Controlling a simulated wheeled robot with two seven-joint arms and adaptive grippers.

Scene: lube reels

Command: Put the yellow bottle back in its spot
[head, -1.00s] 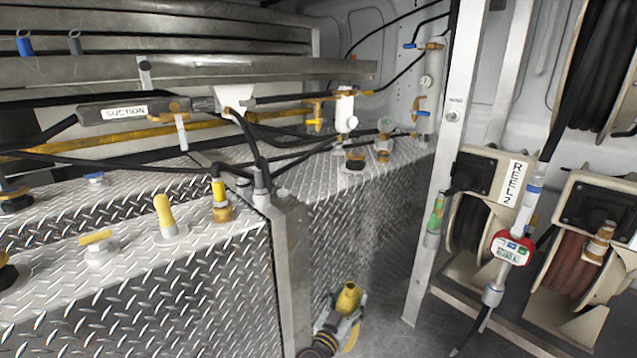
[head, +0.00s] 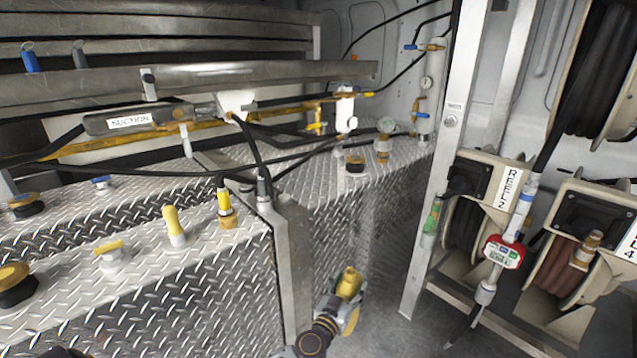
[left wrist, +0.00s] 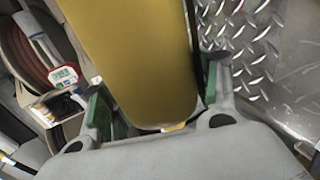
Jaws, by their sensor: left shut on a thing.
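The yellow bottle (head: 350,283) is held in my left gripper (head: 346,305), low in the middle of the head view. It is in the gap between the diamond-plate tank (head: 180,290) and the upright metal post (head: 440,180). In the left wrist view the bottle (left wrist: 135,50) fills the space between the two green-padded fingers of the left gripper (left wrist: 158,92), which are shut on it. The bottle's lower end is partly hidden by the gripper. I cannot tell which place is the bottle's spot. My right gripper is not in view.
Hose reels (head: 585,235) and a red-and-white meter (head: 503,252) stand at the right. A green bottle (head: 432,215) is at the post. Valves, pipes and black hoses cross the tank tops. The floor (head: 385,335) beside the bottle looks clear.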

